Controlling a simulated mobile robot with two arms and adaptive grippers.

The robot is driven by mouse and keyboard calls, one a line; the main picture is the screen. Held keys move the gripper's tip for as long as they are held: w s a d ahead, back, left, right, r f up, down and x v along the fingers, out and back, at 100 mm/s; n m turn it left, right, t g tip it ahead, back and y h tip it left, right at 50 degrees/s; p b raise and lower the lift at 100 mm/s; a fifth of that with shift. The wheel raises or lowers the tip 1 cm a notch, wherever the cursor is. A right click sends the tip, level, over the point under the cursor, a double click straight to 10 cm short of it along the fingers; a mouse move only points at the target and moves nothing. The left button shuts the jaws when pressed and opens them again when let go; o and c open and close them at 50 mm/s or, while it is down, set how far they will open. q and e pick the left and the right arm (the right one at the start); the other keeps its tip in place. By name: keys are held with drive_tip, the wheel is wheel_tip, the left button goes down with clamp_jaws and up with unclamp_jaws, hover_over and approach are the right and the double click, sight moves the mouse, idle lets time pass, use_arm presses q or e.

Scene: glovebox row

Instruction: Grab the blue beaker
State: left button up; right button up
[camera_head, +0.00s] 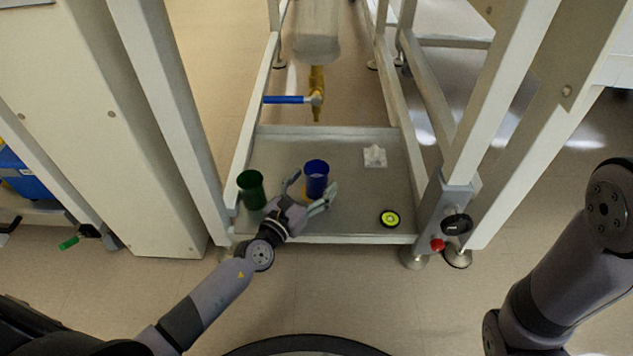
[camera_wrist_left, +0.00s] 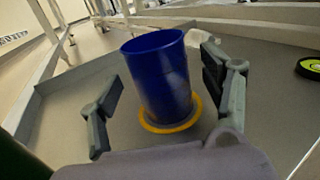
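The blue beaker (camera_head: 316,176) stands in the grey tray, below the brass tap. In the left wrist view the blue beaker (camera_wrist_left: 158,75) stands between my fingers, with a yellow ring (camera_wrist_left: 171,122) around its foot. My left gripper (camera_head: 311,192) is open around the beaker; in the wrist view the left gripper (camera_wrist_left: 168,92) shows a gap on the left side, and the right finger is close to the beaker. I cannot tell whether that finger touches. My right gripper is out of view; only part of that arm shows.
A green beaker (camera_head: 251,190) stands just left of my left gripper. A crumpled white piece (camera_head: 375,156) and a yellow-black disc (camera_head: 389,218) lie on the tray (camera_head: 345,222). The brass tap (camera_head: 316,90) with a blue handle hangs above. Frame posts flank the tray.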

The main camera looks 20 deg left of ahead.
use_arm(q)
drive_tip(key=c, duration=1)
drive_tip(key=shift+r, duration=0.1)
